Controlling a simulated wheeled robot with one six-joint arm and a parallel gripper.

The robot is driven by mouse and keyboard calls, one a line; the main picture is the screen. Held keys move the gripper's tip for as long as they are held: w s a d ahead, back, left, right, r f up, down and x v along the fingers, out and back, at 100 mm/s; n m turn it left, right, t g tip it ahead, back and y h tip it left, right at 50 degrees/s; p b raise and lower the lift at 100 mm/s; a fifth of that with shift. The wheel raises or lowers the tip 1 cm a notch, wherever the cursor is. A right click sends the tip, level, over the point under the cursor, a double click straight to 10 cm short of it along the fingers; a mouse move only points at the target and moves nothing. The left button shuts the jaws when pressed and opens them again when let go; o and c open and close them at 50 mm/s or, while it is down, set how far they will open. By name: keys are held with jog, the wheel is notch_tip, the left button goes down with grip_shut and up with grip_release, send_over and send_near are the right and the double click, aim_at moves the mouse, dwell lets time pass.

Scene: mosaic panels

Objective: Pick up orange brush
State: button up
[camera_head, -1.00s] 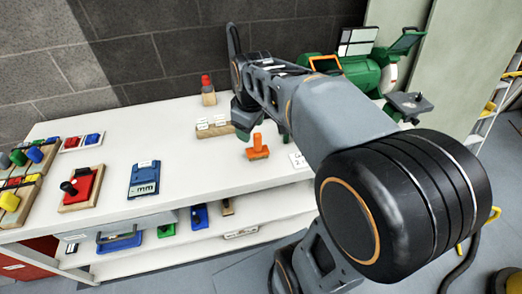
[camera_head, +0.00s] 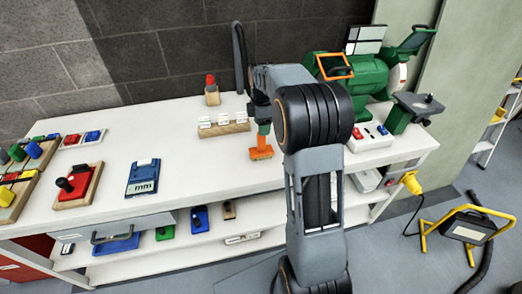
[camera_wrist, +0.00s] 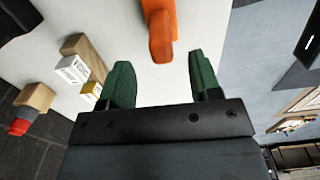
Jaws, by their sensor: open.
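The orange brush (camera_head: 261,152) stands on the white bench top, with its handle upward. In the wrist view the orange brush (camera_wrist: 162,32) shows at the top, between and beyond the two green fingertips. My gripper (camera_wrist: 160,78) is open and empty, with a finger on each side of the brush's line. In the head view my gripper (camera_head: 264,122) is close above the brush handle and partly hidden by my arm.
A wooden block with white labels (camera_head: 223,129) stands left of the brush, and a red-topped wooden piece (camera_head: 212,97) is behind it. A blue device (camera_head: 143,178) lies further left. A green machine (camera_head: 365,75) stands right. The bench top (camera_head: 200,165) is clear left of the brush.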

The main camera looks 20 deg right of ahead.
aim_at(261, 138)
jog(key=shift+a+f, duration=0.1)
jog(key=shift+f, duration=3)
grip_shut()
